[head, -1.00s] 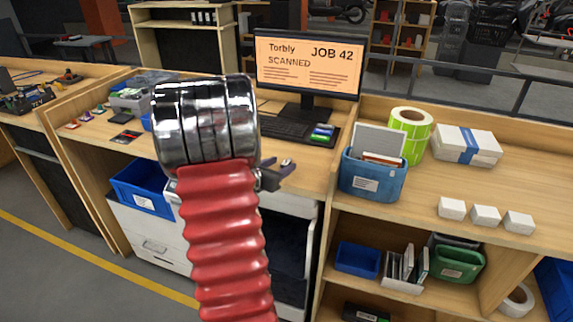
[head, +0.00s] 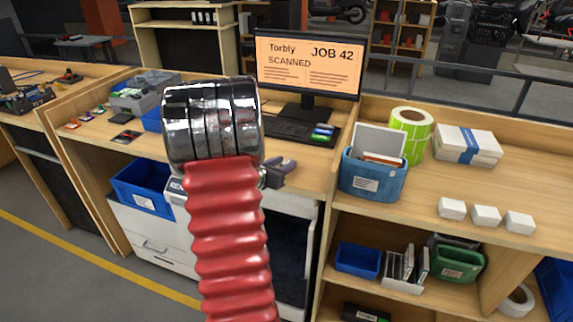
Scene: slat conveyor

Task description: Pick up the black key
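My gripper (head: 279,172) is small in the head view, just right of my arm's chrome wrist, over the front edge of the wooden desk (head: 312,182). Its dark fingers overlap in this view, so I cannot tell whether they are open, shut or holding something. I cannot make out the black key now; the wrist, red sleeve and fingers cover part of the desk where it may lie.
A black keyboard (head: 280,131) and a monitor (head: 308,65) stand behind my gripper. A blue bin with papers (head: 373,178) stands to the right. A blue crate (head: 139,187) sits lower left. Three small white boxes (head: 486,215) rest on the right desk.

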